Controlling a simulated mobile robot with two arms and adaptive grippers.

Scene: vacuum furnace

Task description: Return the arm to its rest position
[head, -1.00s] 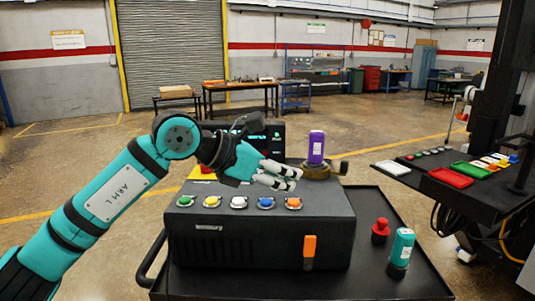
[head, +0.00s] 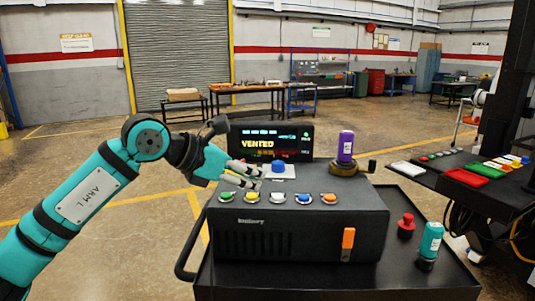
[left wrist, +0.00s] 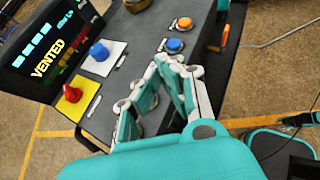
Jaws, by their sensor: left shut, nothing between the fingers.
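My left arm reaches in from the left in the head view. Its gripper (head: 255,178) is shut and empty, above the button row of the dark furnace box (head: 290,236), near the yellow button (head: 251,197) and white button (head: 277,198). In the left wrist view its fingers (left wrist: 168,68) are together with nothing between them. I cannot tell exactly how high they are above the box. The screen (head: 270,143) behind reads "VENTED". A blue knob (head: 278,168) on a white plate stands in front of it. A red knob (left wrist: 73,93) on a yellow plate shows in the left wrist view.
A purple cylinder (head: 346,145) stands on a brass base (head: 344,167) at the box's rear right. A red mushroom-shaped piece (head: 406,224) and a teal bottle (head: 430,240) stand on the black cart (head: 462,282). A side table with trays (head: 483,169) is at right. Floor at left is open.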

